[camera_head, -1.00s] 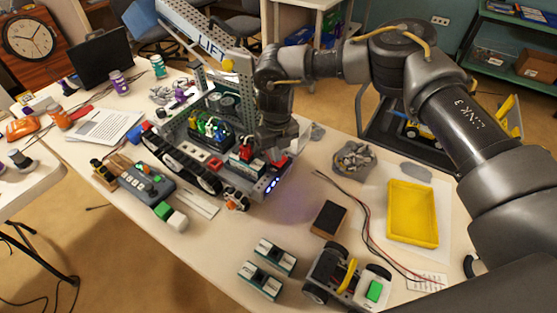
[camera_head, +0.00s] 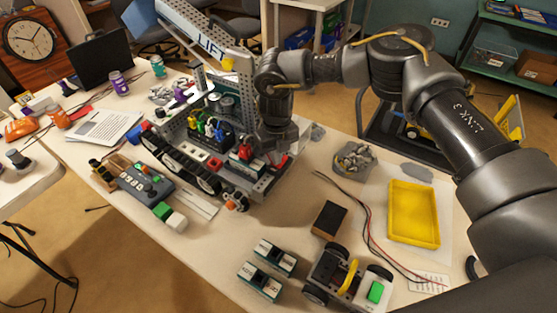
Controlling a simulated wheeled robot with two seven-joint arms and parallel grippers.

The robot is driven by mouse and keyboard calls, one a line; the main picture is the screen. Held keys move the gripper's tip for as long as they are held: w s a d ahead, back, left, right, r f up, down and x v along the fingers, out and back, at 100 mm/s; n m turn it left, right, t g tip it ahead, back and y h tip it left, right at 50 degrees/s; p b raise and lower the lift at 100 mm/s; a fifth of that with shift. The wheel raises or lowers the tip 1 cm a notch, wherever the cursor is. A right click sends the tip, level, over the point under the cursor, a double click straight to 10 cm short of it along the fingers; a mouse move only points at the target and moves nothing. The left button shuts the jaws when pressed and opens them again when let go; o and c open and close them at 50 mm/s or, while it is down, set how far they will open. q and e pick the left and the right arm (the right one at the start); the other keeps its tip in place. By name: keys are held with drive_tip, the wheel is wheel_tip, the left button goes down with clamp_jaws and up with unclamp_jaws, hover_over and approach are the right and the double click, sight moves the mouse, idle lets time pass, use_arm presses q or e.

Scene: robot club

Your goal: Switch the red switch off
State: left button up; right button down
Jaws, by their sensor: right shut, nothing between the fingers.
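The row of small lights on the model's front edge (camera_head: 268,186) looks dark. My left gripper is not in view.
A yellow tray (camera_head: 413,212), a dark block (camera_head: 329,219) and red and black wires lie to the right. A small wheeled car (camera_head: 335,277) and two small boxes stand near the front edge. A grey remote (camera_head: 147,183) lies left of the model.

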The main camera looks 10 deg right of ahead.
drive_tip(key=shift+w+r+p, duration=0.1)
drive_tip(key=shift+r+p, duration=0.5)
drive_tip(key=shift+r, duration=0.25)
wheel_tip(320, 180, up, 5)
drive_tip(key=p, duration=0.3)
drive_tip(key=shift+r, duration=0.15)
